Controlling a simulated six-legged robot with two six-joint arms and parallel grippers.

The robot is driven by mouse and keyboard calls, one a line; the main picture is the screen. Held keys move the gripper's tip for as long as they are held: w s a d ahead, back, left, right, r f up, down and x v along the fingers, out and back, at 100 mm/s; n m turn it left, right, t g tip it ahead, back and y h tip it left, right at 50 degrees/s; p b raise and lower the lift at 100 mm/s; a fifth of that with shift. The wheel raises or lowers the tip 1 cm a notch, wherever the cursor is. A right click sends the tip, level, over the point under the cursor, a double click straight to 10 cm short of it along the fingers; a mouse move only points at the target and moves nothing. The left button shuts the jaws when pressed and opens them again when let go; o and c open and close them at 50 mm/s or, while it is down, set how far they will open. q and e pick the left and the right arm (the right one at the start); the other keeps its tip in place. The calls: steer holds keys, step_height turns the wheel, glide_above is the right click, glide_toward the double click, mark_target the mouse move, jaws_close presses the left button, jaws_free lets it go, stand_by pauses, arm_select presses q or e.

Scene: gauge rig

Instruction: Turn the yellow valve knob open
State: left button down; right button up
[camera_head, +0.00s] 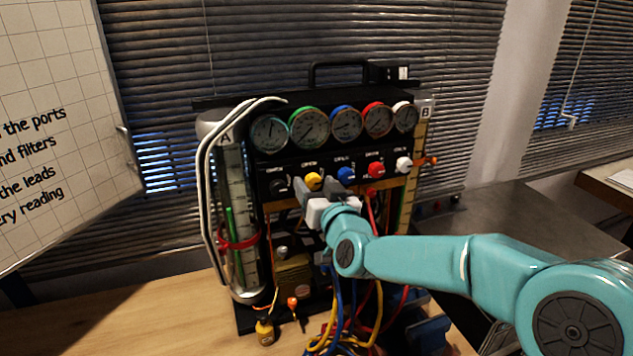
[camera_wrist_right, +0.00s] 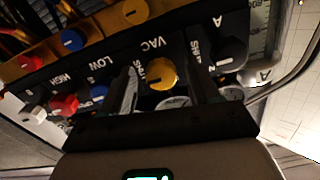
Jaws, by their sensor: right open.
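The yellow valve knob (camera_head: 313,181) is on the black front panel of the gauge rig, below the row of dials. My right gripper (camera_head: 313,193) is just in front of and below it, reaching in from the right. In the right wrist view the yellow knob (camera_wrist_right: 162,74) shows between the two spread fingers of my right gripper (camera_wrist_right: 166,88), with a visible gap on each side. The gripper is open and holds nothing. Whether a finger touches the knob cannot be told. My left gripper is not in view.
Blue (camera_head: 346,174), red (camera_head: 375,170) and white (camera_head: 403,163) knobs sit to the right of the yellow one, and a black knob (camera_head: 277,186) to its left. A glass tube (camera_head: 233,215) and white hose stand at left. Coloured leads (camera_head: 345,320) hang below.

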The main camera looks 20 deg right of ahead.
steer(key=shift+w+a, duration=0.1)
steer(key=shift+c, duration=0.2)
steer(key=c, duration=1)
